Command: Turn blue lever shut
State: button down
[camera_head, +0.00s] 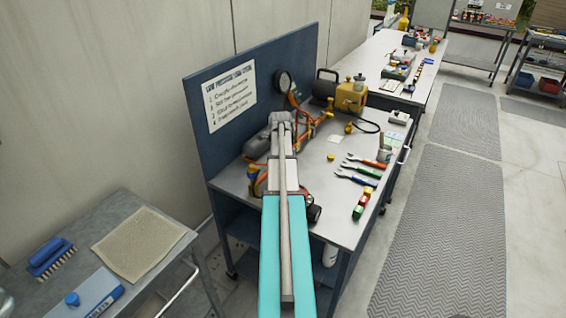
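I cannot make out a blue lever; it is hidden behind my arm or too small to tell. A cluster of hoses, brass fittings and a grey cylinder (257,146) sits on the bench (337,217) against the blue back panel (262,50). My arm reaches from the bottom of the view over the bench and covers part of this cluster. My gripper (281,118) seems to be at the arm's far end, by the hoses. Its fingers cannot be made out, nor whether it touches anything.
A round gauge (283,80) and a yellow device (351,95) stand behind the cluster. Several wrenches (362,171) and colored blocks (361,207) lie to the right. A cart (174,276) with a brush (49,256) stands at left. The floor at right (446,215) is clear.

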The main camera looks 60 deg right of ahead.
jog(key=shift+a, duration=0.1)
jog(key=c, duration=0.6)
grip_release()
jog(key=shift+o, duration=0.2)
jog(key=shift+s, duration=0.1)
